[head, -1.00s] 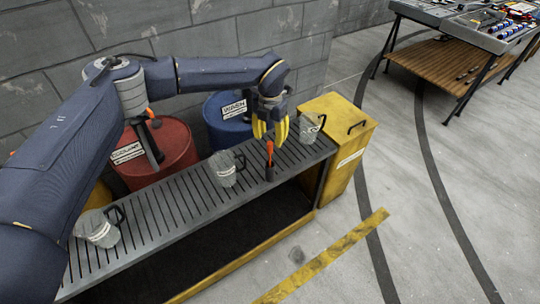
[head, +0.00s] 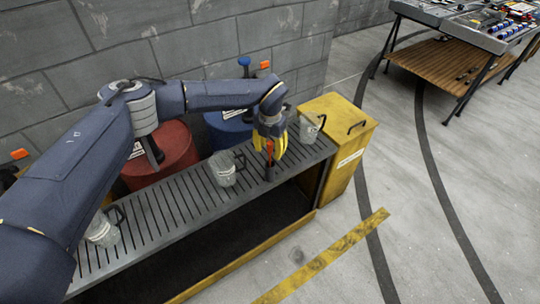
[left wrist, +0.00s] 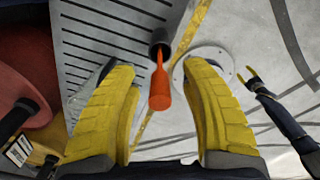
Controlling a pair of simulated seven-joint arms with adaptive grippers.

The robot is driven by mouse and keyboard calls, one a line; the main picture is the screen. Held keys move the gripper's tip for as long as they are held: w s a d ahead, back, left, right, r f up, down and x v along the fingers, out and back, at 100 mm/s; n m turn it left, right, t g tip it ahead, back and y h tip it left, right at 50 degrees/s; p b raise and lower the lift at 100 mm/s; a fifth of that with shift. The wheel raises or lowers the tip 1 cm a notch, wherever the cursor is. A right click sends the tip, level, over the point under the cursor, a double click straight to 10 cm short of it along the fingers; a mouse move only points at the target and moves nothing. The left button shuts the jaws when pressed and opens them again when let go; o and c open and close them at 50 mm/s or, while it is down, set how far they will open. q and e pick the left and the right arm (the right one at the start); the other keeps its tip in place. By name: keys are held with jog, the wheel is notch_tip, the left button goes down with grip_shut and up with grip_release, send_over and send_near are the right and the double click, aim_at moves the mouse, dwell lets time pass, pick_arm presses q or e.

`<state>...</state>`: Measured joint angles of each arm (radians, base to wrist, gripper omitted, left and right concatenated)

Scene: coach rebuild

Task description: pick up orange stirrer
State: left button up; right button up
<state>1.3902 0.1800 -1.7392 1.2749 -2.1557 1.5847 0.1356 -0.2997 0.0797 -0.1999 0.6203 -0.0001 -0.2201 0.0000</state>
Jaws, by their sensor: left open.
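The orange stirrer (head: 270,148) stands upright in a small dark holder (head: 268,174) on the slatted grey bench (head: 180,201). My left gripper (head: 274,151) is open, pointing down around the stirrer's upper part. In the left wrist view, the stirrer (left wrist: 160,88) lies between the two yellow fingers of my left gripper (left wrist: 158,68), with a gap on both sides. The holder (left wrist: 160,50) shows beyond it. My right gripper (left wrist: 247,76) shows small at the right of the left wrist view, its yellow fingers apart and empty. It is outside the head view.
A grey jug (head: 223,170) stands left of the stirrer and another jug (head: 309,129) close to its right. A third jug (head: 101,230) is partly behind my left arm. Red (head: 170,160) and blue (head: 226,134) drums stand behind the bench. A yellow cabinet (head: 349,151) adjoins its right end.

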pick_arm(q)
jog(key=shift+c, duration=0.2)
grip_shut()
jog(key=shift+r, duration=0.15)
dwell(0.3)
